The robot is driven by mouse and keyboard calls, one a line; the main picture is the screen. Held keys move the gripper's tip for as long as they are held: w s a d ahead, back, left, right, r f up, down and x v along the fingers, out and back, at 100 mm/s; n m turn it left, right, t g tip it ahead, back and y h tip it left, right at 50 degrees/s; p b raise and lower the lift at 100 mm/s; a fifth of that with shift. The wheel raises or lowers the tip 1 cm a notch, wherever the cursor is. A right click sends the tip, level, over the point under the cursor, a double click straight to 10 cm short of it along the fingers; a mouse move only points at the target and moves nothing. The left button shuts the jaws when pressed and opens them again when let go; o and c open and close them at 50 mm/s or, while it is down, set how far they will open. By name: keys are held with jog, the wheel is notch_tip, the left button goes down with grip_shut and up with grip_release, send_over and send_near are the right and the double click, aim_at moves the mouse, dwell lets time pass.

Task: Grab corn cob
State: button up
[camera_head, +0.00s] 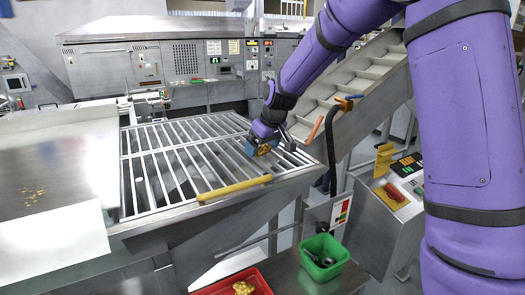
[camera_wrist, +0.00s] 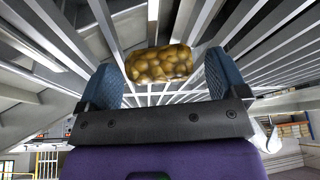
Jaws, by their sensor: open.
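The corn cob (camera_wrist: 158,65), a short yellow-brown piece with bumpy kernels, shows between my gripper's two blue fingers in the wrist view. My gripper (camera_wrist: 161,79) is open, with a narrow gap on the right side of the cob; contact on the left is hard to tell. In the head view my gripper (camera_head: 262,147) is low over the right part of the metal grate (camera_head: 150,180), and a small part of the cob (camera_head: 264,151) shows at its fingers. Whether the cob rests on the bars is hidden.
A yellow bar (camera_head: 235,187) runs along the grate's front edge. A green bin (camera_head: 325,254) and a red tray (camera_head: 258,277) holding a yellow piece stand in front. A sloped conveyor (camera_head: 345,95) rises behind right. Yellow crumbs (camera_head: 35,196) lie on the left steel surface.

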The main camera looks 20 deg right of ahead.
jog(key=c, duration=1)
jog(key=shift+r, duration=0.1)
